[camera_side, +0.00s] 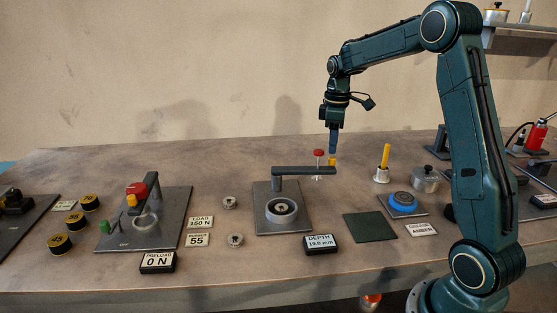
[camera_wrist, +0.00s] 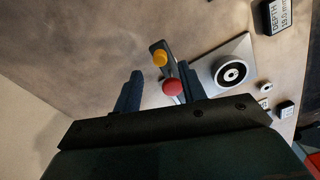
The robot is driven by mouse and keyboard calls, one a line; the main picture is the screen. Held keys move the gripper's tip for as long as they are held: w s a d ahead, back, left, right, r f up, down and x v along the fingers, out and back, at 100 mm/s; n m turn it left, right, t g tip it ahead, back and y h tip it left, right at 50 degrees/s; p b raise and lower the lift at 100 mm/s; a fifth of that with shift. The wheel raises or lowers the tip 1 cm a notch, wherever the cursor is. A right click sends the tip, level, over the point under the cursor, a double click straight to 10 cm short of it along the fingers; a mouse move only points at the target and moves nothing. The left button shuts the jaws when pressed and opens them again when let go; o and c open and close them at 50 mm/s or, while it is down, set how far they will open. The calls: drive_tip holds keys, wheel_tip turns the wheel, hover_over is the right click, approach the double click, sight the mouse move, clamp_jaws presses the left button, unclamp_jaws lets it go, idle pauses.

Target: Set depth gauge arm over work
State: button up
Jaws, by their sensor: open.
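The depth gauge has a dark arm (camera_side: 300,171) on a post at the back of its grey plate (camera_side: 262,222). The arm points right, off to the side of the ring-shaped work (camera_side: 281,209) on the plate. Its free end carries a yellow knob (camera_side: 332,162) and a red-topped plunger (camera_side: 318,153). My gripper (camera_side: 333,152) points down just above the yellow knob. In the wrist view my gripper (camera_wrist: 160,88) is open, with the yellow knob (camera_wrist: 160,58) and red top (camera_wrist: 172,88) showing between its fingers. The work (camera_wrist: 231,73) lies right of them. Contact is not clear.
A depth readout (camera_side: 320,244) shows 19.0 mm in front of the plate. A dark square pad (camera_side: 370,227), a blue round fixture (camera_side: 403,203) and a metal pot (camera_side: 426,179) stand right. A press with a red knob (camera_side: 136,190) stands left. The table behind the gauge is clear.

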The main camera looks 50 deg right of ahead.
sight(332, 158)
drive_tip(key=shift+f, duration=2.25)
clamp_jaws()
